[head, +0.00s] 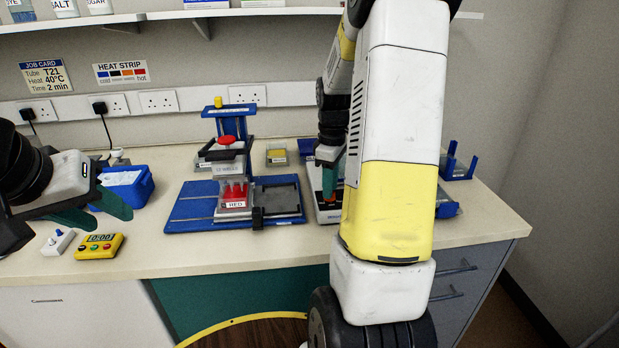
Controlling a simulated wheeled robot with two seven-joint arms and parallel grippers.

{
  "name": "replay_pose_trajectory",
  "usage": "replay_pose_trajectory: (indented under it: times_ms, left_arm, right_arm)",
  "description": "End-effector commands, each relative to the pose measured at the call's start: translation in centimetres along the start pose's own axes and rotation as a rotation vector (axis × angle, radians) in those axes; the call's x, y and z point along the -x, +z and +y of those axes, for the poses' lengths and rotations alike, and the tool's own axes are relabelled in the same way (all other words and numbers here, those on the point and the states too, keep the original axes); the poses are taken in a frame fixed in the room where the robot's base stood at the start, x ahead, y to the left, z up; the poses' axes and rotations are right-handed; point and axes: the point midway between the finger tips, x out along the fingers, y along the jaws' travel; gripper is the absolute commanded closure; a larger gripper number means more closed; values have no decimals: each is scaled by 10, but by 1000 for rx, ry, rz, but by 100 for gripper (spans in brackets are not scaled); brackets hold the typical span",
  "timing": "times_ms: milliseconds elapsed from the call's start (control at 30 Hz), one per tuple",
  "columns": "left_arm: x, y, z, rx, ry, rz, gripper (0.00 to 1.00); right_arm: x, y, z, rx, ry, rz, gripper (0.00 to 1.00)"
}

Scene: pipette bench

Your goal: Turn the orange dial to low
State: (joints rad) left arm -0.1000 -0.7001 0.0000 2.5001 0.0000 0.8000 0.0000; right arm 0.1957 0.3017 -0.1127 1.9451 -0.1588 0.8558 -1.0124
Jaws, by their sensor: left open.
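I cannot clearly make out the orange dial. A white device (327,215) stands on the bench, mostly hidden behind my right arm. A small orange-red patch (340,192) shows above it, beside my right gripper (329,178); I cannot tell whether this is the dial. The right gripper points down over the device, with one teal finger visible and the rest hidden by the arm, so its opening and any contact are unclear. My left gripper (92,211) is open and empty at the left, its teal fingers spread above the bench between the blue box and the yellow timer.
A blue stand (183,213) with a red-topped press and a red tube block (235,193) fills the bench middle. A yellow timer (99,246), a small white switch box (58,242) and a blue box (140,188) are at left. Blue holders (459,168) stand at right.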

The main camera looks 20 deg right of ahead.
Motion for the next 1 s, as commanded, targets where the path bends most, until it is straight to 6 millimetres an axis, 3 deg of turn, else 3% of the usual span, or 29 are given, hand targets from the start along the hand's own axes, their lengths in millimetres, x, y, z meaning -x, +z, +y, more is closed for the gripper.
replay_pose_trajectory:
  times_ms: [333, 500, 1000]
  left_arm:
    - [0, 0, 0, 0, 0, 0, 58]
    - [0, 0, 0, 0, 0, 0, 58]
    - [0, 0, 0, 0, 0, 0, 58]
  right_arm:
    - [-6, 0, 0, -1, 1, 1, 70]
    - [-6, 0, 0, 0, 1, 1, 100]
    - [-5, 0, 0, -59, 2, 1, 100]
